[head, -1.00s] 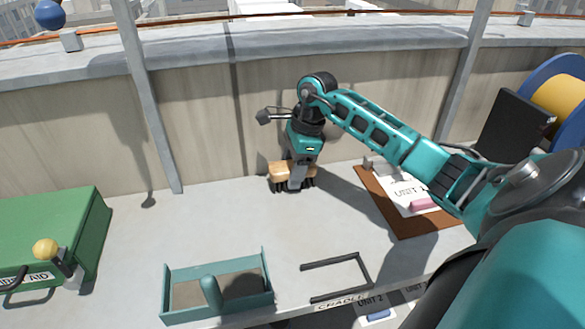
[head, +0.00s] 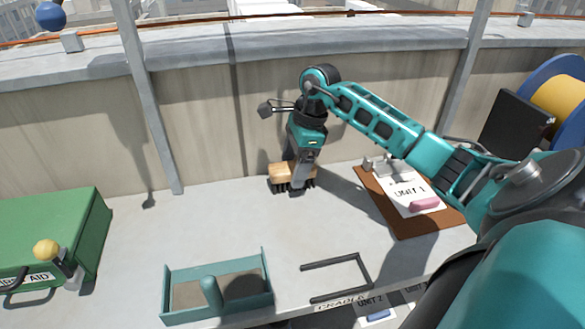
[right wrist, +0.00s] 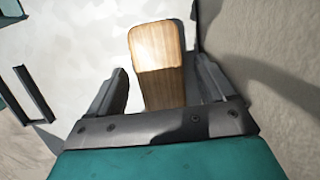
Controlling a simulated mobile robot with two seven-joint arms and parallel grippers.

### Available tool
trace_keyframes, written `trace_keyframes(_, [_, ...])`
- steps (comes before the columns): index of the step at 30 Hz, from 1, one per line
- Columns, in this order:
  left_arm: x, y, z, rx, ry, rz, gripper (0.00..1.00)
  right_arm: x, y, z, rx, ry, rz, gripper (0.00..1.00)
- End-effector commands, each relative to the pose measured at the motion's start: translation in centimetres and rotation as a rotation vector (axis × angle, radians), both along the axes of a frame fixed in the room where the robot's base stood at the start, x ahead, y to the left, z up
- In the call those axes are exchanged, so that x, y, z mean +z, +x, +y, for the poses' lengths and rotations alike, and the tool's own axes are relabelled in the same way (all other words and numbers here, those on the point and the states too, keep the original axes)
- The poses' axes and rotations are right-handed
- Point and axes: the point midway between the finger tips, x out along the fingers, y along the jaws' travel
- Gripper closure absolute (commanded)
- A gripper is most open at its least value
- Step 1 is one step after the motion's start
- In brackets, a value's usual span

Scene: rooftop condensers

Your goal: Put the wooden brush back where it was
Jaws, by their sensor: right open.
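The wooden brush (head: 280,172) stands on the grey surface close to the back wall, dark bristles down. Its pale wooden block (right wrist: 158,60) shows between the fingers in the right wrist view. My right gripper (head: 300,182) is open and low at the brush, partly hiding its right part in the head view. In the wrist view, a gap shows between the block and the left finger; whether the right finger touches it I cannot tell. A black bracket outline (head: 362,270) lies at the front edge by a "CRADLE" label (head: 340,302). My left gripper is out of view.
A teal tray (head: 267,268) with an upright teal cylinder stands at front. A green first-aid box (head: 90,225) is at left. A brown clipboard (head: 405,228) with a "UNIT 1" sheet and pink block lies right. The surface between brush and tray is clear.

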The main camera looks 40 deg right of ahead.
Motion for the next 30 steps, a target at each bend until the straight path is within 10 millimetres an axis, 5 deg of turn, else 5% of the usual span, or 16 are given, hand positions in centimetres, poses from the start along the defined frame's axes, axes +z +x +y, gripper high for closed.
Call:
trace_keyframes(13, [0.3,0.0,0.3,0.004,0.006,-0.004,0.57,8.8,-1.2,-1.9,-0.001,-0.002,-0.003,0.17])
trace_keyframes(30, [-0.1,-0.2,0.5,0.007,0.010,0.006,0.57,10.1,-1.4,-2.1,0.000,0.000,0.000,0.17])
